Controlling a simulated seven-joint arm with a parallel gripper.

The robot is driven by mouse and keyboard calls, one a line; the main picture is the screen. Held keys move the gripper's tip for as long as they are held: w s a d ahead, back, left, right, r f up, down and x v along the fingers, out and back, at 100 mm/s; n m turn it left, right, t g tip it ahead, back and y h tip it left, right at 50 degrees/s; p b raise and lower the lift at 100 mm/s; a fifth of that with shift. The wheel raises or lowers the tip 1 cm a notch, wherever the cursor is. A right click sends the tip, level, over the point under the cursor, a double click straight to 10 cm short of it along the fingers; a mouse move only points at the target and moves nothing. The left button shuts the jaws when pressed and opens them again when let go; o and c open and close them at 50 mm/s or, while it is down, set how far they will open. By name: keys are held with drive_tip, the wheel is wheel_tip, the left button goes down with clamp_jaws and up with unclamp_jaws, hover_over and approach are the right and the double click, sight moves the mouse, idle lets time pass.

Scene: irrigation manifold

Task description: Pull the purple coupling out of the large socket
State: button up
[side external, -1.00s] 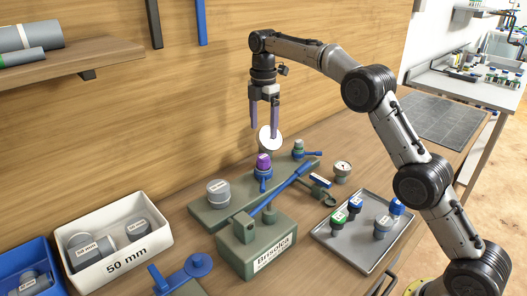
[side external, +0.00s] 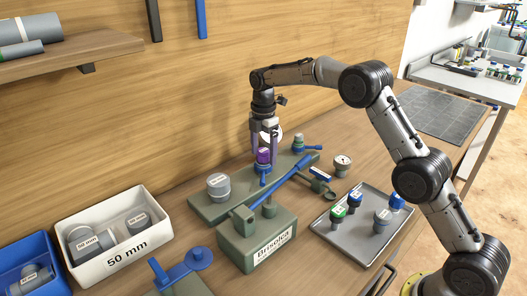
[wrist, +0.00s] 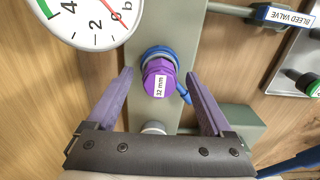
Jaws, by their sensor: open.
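The purple coupling (side external: 263,156), labelled 32 mm in the wrist view (wrist: 158,85), sits upright in a socket with a blue collar (wrist: 163,51) on the green manifold (side external: 212,206). A small blue lever (wrist: 184,94) sticks out from the collar. My gripper (side external: 263,153) points down, with its two purple fingers at either side of the coupling. In the wrist view my gripper (wrist: 159,75) is open, with a gap between each finger and the coupling. The inside of the socket is hidden by the coupling.
A round gauge (wrist: 95,12) stands close behind my gripper. A grey cap (side external: 218,187), a long blue lever (side external: 287,185) and a smaller gauge (side external: 342,164) are nearby. A tray (side external: 345,246) of fittings is at right, a white 50 mm bin (side external: 150,237) at left.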

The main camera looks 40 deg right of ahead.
sight(263, 150)
drive_tip(key=shift+c, duration=0.3)
clamp_jaws()
drive_tip(key=c, duration=0.7)
unclamp_jaws()
clamp_jaws()
drive_tip(key=shift+r, duration=2.25)
drive_tip(key=shift+r, duration=0.35)
drive_tip(key=shift+r, duration=0.55)
drive_tip(key=shift+r, duration=1.9)
